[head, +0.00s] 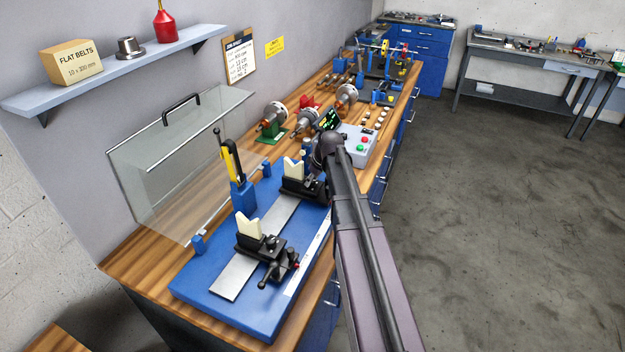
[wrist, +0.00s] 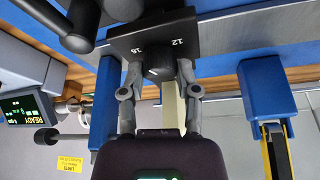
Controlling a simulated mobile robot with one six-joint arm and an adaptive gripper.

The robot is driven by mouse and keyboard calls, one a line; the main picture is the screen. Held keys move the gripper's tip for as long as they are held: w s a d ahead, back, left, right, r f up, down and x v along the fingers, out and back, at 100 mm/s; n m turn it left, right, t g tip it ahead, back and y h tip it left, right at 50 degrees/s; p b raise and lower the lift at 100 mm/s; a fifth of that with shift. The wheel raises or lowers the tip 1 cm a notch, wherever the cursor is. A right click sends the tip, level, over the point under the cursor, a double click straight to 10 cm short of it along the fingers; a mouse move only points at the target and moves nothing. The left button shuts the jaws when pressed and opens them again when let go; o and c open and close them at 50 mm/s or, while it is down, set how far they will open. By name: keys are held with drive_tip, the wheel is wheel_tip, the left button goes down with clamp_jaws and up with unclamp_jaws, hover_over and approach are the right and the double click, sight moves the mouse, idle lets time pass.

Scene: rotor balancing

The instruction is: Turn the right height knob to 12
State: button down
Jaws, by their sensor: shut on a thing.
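The right support (head: 297,186) stands on the blue bed, with a cream V block (head: 292,168) on its black body. My arm hides its right side. In the wrist view, its black block (wrist: 150,32) carries the white numbers 12 and 16. The dark height knob (wrist: 158,72) is below the numbers, between the fingertips of my gripper (wrist: 159,69). The gripper is shut on the knob. A small light mark shows on the knob, but I cannot tell exactly which number it points to. In the head view my arm hides the fingers.
The left support (head: 262,246) stands nearer on the same rail (head: 232,277). A blue post with a yellow-and-black upright (head: 236,180) and a clear guard (head: 175,160) are behind. A grey control box (head: 358,145) and a lit display (head: 329,119) stand beyond the bed.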

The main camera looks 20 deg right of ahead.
drive_tip(key=shift+c, duration=1.7)
unclamp_jaws()
drive_tip(key=shift+n, duration=0.6)
drive_tip(key=n+g+y, duration=0.1)
drive_tip(key=n, duration=0.2)
drive_tip(key=shift+w+n+y, duration=0.1)
drive_tip(key=shift+n+y, duration=0.2)
drive_tip(key=shift+p+v, duration=0.95)
drive_tip(key=p+v, duration=1.1)
drive_tip(key=v, duration=0.1)
drive_tip(key=shift+w, duration=0.15)
